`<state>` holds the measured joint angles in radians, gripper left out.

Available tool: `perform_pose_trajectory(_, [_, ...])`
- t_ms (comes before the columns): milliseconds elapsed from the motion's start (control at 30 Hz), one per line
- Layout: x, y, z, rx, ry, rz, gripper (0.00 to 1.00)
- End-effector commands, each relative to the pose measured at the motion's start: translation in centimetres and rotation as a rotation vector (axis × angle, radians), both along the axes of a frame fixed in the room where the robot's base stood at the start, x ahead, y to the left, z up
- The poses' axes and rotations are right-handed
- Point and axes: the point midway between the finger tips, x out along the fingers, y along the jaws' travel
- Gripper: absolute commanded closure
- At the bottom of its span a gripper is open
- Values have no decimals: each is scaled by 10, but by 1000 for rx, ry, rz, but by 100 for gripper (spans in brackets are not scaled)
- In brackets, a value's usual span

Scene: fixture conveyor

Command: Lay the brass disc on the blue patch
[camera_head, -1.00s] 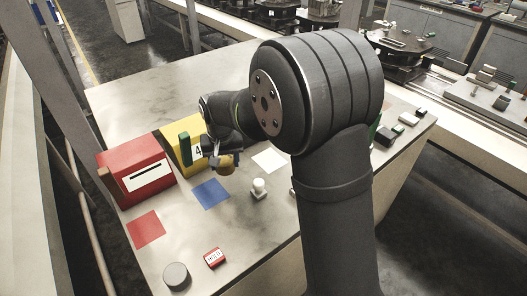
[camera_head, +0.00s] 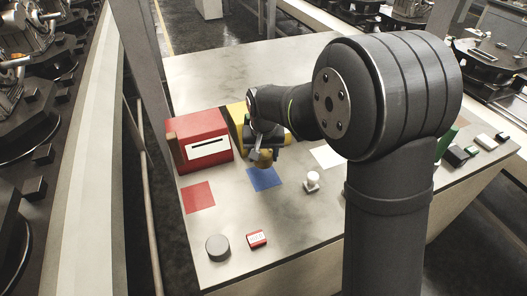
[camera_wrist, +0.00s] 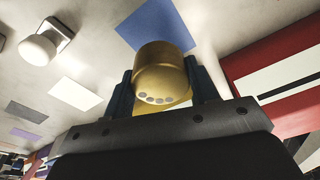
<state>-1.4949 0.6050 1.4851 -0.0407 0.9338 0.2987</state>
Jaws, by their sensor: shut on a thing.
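The brass disc (camera_wrist: 160,72) is a thick, golden round piece with several small dark dots along its edge. My gripper (camera_wrist: 158,82) is shut on it, with one dark finger on each side. In the head view my gripper (camera_head: 261,150) holds the disc (camera_head: 265,158) at the back edge of the blue patch (camera_head: 265,181). The blue patch is a flat square on the table, partly covered by the gripper in that view. In the wrist view the patch (camera_wrist: 150,22) shows beyond the disc. The disc appears to be above the table; its exact height is unclear.
A red box (camera_head: 201,138) with a white slotted label stands left of my gripper, close by. A yellow box (camera_head: 237,117) is mostly hidden behind the arm. Red patch (camera_head: 198,197), white patch (camera_head: 327,157), white knob (camera_head: 312,180), grey cylinder (camera_head: 217,248) and small red block (camera_head: 257,239) lie around.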

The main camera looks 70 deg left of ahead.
Motion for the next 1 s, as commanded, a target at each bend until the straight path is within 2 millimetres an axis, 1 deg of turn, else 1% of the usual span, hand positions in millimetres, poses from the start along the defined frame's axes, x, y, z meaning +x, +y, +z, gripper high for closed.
perform_pose_trajectory(100, [0, -1, -14, -3, 0, 0, 76])
perform_pose_trajectory(300, [0, -1, -37, -3, 0, 0, 76])
perform_pose_trajectory(500, [0, 0, -52, -2, 0, 0, 76])
perform_pose_trajectory(700, [0, 0, -57, 0, 0, 0, 76])
perform_pose_trajectory(1000, [0, 0, -57, 0, 0, 0, 76])
